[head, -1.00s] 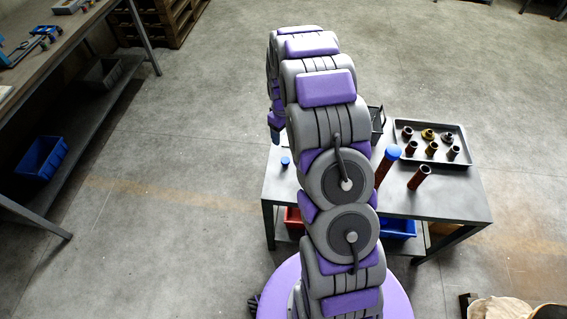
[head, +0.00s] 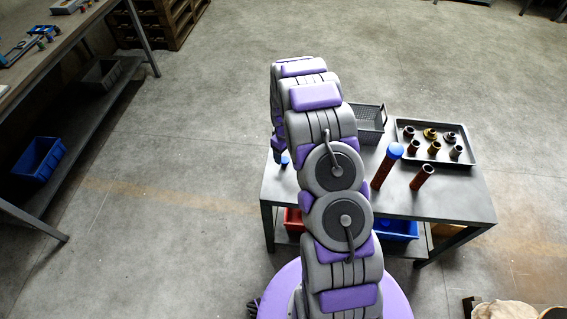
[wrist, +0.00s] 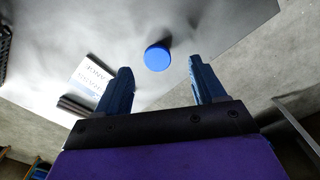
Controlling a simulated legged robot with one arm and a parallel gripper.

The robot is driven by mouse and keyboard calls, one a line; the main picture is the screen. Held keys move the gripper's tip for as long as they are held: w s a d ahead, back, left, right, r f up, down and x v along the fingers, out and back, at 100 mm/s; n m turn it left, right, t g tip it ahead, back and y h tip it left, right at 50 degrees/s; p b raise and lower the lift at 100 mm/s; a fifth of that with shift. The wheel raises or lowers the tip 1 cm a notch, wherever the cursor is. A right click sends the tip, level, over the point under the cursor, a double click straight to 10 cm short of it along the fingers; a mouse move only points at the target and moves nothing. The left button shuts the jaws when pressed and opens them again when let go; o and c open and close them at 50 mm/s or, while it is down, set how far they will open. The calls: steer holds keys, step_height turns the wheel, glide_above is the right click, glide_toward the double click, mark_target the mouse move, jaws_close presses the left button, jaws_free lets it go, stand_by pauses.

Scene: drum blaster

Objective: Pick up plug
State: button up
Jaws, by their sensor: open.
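The plug, a small round blue disc (wrist: 157,57), lies on the grey table top in the wrist view. It appears just beyond the fingertips and between the lines of the two fingers. It also shows as a small blue spot (head: 285,161) near the table's left edge in the head view, beside my arm. My gripper (wrist: 160,68) has two blue fingers spread wide with nothing between them, above the table and apart from the plug. In the head view, my arm hides most of the gripper.
The table (head: 440,207) also holds a black basket (head: 369,122), a tray (head: 470,160) of several small parts, a tall blue-capped brown tube (head: 384,170) and a shorter brown tube (head: 421,178). A white printed card (wrist: 92,80) lies left of the fingers.

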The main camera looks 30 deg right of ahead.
mark_target(285, 160)
steer(key=f, duration=0.2)
steer(key=d+f+b, duration=0.1)
steer(key=f, duration=0.1)
steer(key=shift+w+f, duration=0.1)
steer(key=shift+f, duration=0.05)
steer(key=shift+a+f, duration=0.1)
steer(key=shift+f, duration=0.15)
steer(key=shift+a+r, duration=0.1)
steer(key=shift+a, duration=0.3)
steer(key=shift+c, duration=0.3)
steer(key=shift+d, duration=0.35)
steer(key=c, duration=0.8)
steer(key=shift+a, duration=0.2)
steer(key=shift+c, duration=1.3)
